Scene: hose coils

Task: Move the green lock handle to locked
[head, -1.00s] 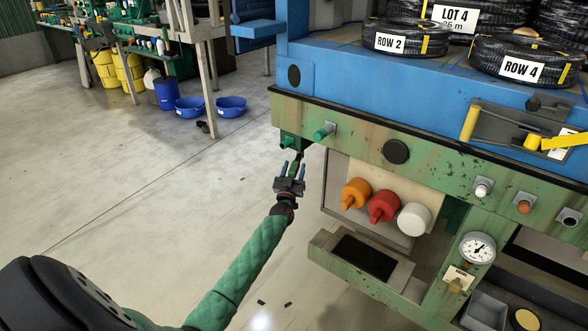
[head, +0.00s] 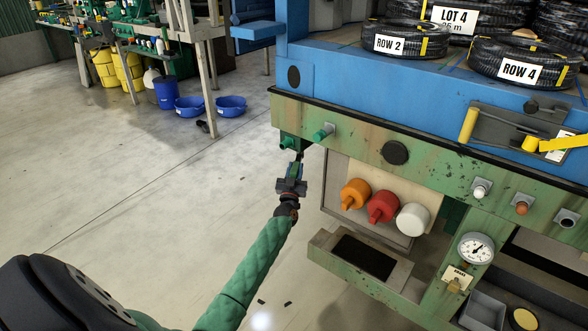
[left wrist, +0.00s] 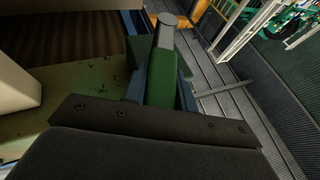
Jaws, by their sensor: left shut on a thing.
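The green lock handle (head: 296,169) hangs down at the left end of the green machine front. It also shows in the left wrist view (left wrist: 160,80), with a grey round end above it. My left gripper (head: 293,174) is shut on the handle, with one blue finger on each side of it. The handle's upper end is partly hidden under the machine's edge in the head view. My right gripper is not in view.
A green knob (head: 323,132) sticks out just right of the handle. Orange (head: 355,193), red (head: 383,206) and white (head: 414,219) knobs stand lower right, above a ledge (head: 362,260). Hose coils (head: 405,38) lie on the blue bench top.

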